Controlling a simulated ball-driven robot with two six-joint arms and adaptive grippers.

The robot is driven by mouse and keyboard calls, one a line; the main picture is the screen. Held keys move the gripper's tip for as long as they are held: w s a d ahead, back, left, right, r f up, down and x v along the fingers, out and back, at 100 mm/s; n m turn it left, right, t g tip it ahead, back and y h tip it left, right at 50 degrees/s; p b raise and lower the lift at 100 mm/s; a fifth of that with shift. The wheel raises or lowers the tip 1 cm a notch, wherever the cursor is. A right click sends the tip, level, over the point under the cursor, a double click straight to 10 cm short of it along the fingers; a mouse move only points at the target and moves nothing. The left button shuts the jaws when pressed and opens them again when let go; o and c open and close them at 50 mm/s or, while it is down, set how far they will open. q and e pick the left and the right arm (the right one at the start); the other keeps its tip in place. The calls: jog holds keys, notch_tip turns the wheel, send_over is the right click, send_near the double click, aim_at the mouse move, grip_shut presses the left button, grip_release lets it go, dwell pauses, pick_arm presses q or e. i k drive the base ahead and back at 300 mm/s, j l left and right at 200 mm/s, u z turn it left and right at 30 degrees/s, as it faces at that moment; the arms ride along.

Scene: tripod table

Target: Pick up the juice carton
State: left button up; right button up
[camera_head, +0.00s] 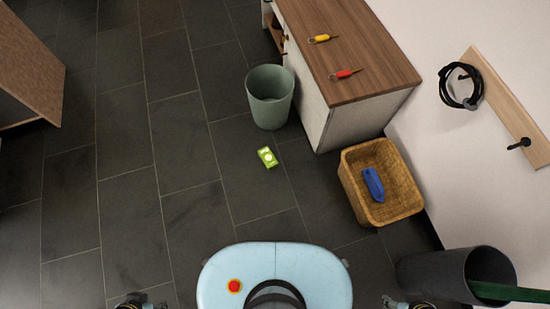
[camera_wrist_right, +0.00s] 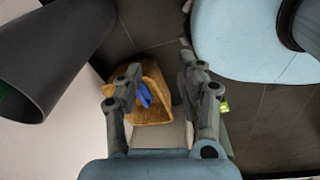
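A small green juice carton (camera_head: 267,157) with a pale round mark lies on the dark tiled floor in the head view, ahead of my base and apart from both grippers. A bit of it also shows in the right wrist view (camera_wrist_right: 224,107), beside the right finger. My right gripper (camera_wrist_right: 150,80) is open, with its two fingers spread and nothing between them. Only small parts of my left gripper (camera_head: 140,302) and right gripper (camera_head: 408,303) show at the bottom edge of the head view. The left fingers are too cut off to read.
A grey-green bin (camera_head: 269,97) stands just beyond the carton, next to a wood-topped cabinet (camera_head: 350,50) with two screwdrivers. Floor at left is clear.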

aim_at(266, 156)
jog(key=i+j+z, duration=0.15)
jog(key=j+z, duration=0.15)
jog(key=z, duration=0.2)
jog(key=i+j+z, duration=0.1)
jog(key=j+z, duration=0.35)
jog(key=i+j+z, duration=0.15)
jog(key=j, duration=0.7)
jog(key=j+z, duration=0.15)
jog(key=j, duration=0.75)
